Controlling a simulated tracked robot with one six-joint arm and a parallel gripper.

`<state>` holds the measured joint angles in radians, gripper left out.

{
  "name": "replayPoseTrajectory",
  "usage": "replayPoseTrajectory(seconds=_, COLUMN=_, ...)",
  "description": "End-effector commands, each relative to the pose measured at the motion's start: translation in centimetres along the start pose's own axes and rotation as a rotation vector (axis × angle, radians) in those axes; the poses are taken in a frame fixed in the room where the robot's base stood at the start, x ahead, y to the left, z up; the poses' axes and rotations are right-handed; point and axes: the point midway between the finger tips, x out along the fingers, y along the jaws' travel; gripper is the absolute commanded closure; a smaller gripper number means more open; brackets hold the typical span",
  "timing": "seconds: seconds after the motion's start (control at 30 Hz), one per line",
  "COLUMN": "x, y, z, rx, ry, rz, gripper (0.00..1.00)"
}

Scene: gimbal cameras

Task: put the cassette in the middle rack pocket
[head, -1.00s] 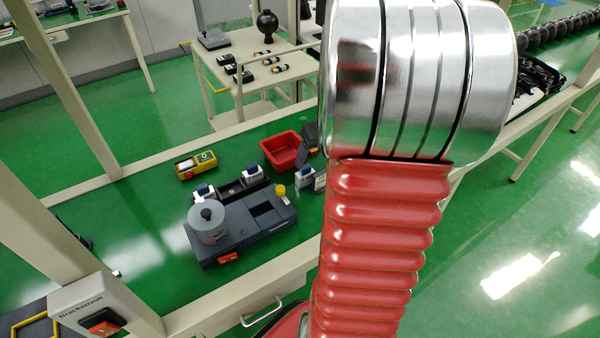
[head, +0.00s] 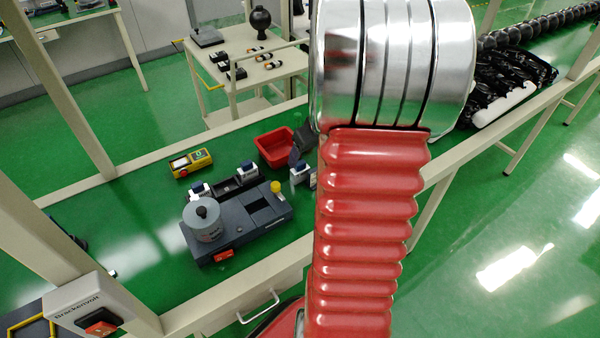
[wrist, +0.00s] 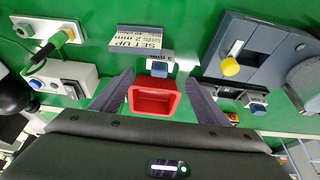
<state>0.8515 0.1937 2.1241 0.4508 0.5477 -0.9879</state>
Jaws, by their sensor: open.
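The cassette (head: 300,173), white with a dark blue top, stands apart on the green table, right of the rack. In the wrist view this cassette (wrist: 159,69) shows ahead between my fingers. The dark rack (head: 224,187) has white-and-blue cassettes in its left pocket (head: 199,191) and right pocket (head: 247,170); its middle pocket looks empty. The rack (wrist: 228,93) shows at the right in the wrist view. My gripper (wrist: 157,84) is open, its two dark ribbed fingers well apart with nothing held. In the head view my arm hides most of the gripper.
A red bin (head: 273,148) stands behind the cassette; it fills the space between my fingers in the wrist view (wrist: 153,114). A printed card (wrist: 139,38) is beside the cassette. A grey machine (head: 245,222) with a yellow knob sits in front of the rack. A yellow device (head: 190,162) lies behind.

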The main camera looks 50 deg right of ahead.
Motion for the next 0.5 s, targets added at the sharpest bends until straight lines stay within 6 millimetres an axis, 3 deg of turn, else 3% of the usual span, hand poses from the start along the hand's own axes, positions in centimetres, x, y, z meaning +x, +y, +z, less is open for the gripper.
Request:
replayPoseTrajectory(seconds=0.3, x=3.9, y=-0.1, z=0.0, rx=0.0, ry=-0.001, rz=-0.001, gripper=0.31)
replayPoseTrajectory(seconds=0.5, x=4.7, y=0.0, z=-0.1, rx=0.0, ry=0.001, rz=0.001, gripper=0.31)
